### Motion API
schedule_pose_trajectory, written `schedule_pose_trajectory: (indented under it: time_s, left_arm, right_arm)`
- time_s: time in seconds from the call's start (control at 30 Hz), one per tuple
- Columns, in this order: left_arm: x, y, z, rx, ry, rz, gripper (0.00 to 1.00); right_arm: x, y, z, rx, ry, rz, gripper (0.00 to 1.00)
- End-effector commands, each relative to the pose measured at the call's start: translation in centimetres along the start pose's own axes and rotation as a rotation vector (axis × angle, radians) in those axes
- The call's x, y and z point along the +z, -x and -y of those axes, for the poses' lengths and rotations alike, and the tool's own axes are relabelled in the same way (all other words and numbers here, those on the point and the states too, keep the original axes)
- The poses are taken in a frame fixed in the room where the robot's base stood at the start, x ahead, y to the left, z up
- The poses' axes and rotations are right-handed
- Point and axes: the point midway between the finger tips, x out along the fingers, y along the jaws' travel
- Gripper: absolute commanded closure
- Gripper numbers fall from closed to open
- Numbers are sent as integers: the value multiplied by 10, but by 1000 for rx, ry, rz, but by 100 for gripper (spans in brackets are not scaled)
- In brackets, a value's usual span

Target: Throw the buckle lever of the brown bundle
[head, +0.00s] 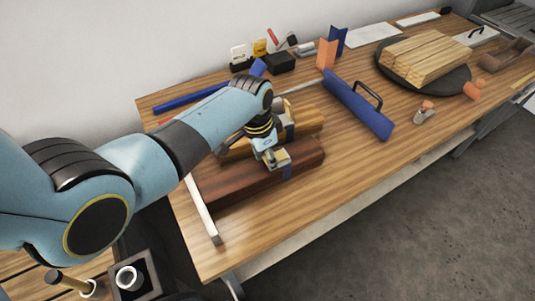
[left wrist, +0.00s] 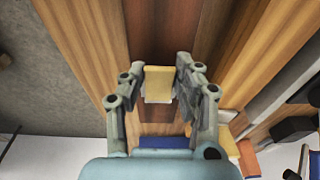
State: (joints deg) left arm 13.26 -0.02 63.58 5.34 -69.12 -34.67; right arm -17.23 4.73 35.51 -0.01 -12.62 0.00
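A small tan-yellow piece (left wrist: 158,80), which looks like the buckle lever, stands over the bundle near the strap (left wrist: 163,142). My left gripper (head: 273,160) is low over the bundle. In the left wrist view its two fingers (left wrist: 158,68) are parted, one on each side of the yellow piece, with narrow gaps. The arm and gripper hide part of the buckle in the head view. My right gripper is out of view.
A lighter wood bundle (head: 308,122) lies just behind the brown one. A blue angled piece with a handle (head: 358,105) and a round dark tray (head: 455,83) with pale boards are to the right. A white strip (head: 202,212) lies left. The front right bench area is clear.

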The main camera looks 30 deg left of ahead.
Motion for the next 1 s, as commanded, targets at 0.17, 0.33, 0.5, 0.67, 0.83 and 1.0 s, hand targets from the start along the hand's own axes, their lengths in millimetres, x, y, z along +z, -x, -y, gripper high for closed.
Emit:
schedule_pose_trajectory:
  time_s: [0.17, 0.33, 0.5, 0.67, 0.83, 1.0]
  left_arm:
    - [0, 0, 0, 0, 0, 0, 46]
    - [0, 0, 0, 0, 0, 1, 46]
    - [0, 6, 0, 0, 0, 0, 46]
    - [0, 28, 0, -2, 0, -2, 46]
    - [-1, 68, 1, -3, 0, -3, 46]
    - [-1, 100, 0, -1, 0, -2, 46]
  right_arm:
    - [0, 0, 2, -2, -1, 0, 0]
    - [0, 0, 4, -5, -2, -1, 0]
    - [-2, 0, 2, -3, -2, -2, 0]
    - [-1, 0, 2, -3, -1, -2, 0]
    - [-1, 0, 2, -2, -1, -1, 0]
    - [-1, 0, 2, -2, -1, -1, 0]
